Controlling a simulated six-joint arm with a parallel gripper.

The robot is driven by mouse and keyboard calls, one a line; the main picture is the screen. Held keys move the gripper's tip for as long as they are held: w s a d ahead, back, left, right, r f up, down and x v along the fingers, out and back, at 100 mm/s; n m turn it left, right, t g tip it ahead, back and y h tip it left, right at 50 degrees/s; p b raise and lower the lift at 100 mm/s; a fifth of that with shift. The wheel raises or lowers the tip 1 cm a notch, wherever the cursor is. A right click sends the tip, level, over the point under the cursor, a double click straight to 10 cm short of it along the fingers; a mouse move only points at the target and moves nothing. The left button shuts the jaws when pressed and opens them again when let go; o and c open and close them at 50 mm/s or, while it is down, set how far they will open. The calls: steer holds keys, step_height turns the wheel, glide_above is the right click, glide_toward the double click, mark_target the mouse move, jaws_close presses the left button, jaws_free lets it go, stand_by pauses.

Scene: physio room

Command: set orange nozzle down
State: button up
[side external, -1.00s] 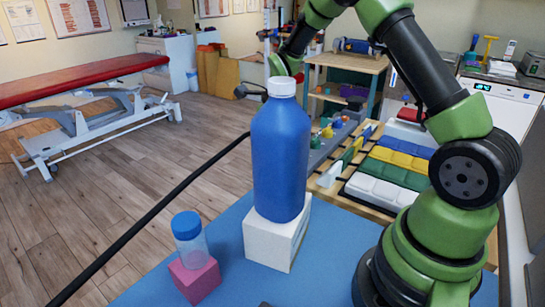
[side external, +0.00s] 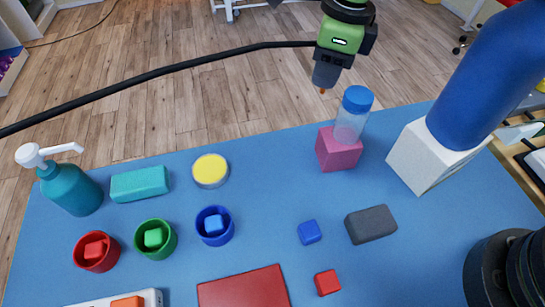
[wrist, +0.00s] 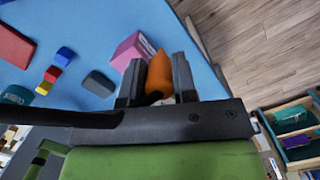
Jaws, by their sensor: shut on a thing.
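My gripper (side external: 323,87) hangs near the far edge of the blue table, a little left of the clear bottle in the side view. It is shut on the orange nozzle (wrist: 159,75), which sits between both fingers in the wrist view. Only the nozzle's small orange tip (side external: 322,91) shows below the fingers in the side view. It points down and is clear of any surface there. The nozzle's other end is hidden by the gripper in the wrist view.
A clear bottle with blue cap (side external: 353,117) stands on a pink block (side external: 338,150). A large blue bottle (side external: 478,85) stands on a white block (side external: 425,160). A grey block (side external: 370,225) and yellow-topped disc (side external: 210,170) lie nearby. The blue table (side external: 270,180) has bare room between disc and pink block.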

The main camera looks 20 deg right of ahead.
steer(key=s+a+n, duration=0.3)
steer(key=s+a, duration=0.2)
steer(key=a, duration=0.5)
step_height(320, 180, down, 5)
steer(key=shift+s+a+f, duration=0.1)
steer(key=shift+a+f, duration=0.05)
steer(key=shift+f, duration=2.3)
steer(key=shift+f, duration=0.1)
steer(key=o, duration=1)
steer(key=shift+c, duration=0.2)
step_height(320, 180, up, 12)
steer(key=d, duration=0.1)
steer(key=shift+d, duration=0.2)
steer(key=shift+d+r, duration=0.1)
steer(key=shift+r, duration=0.1)
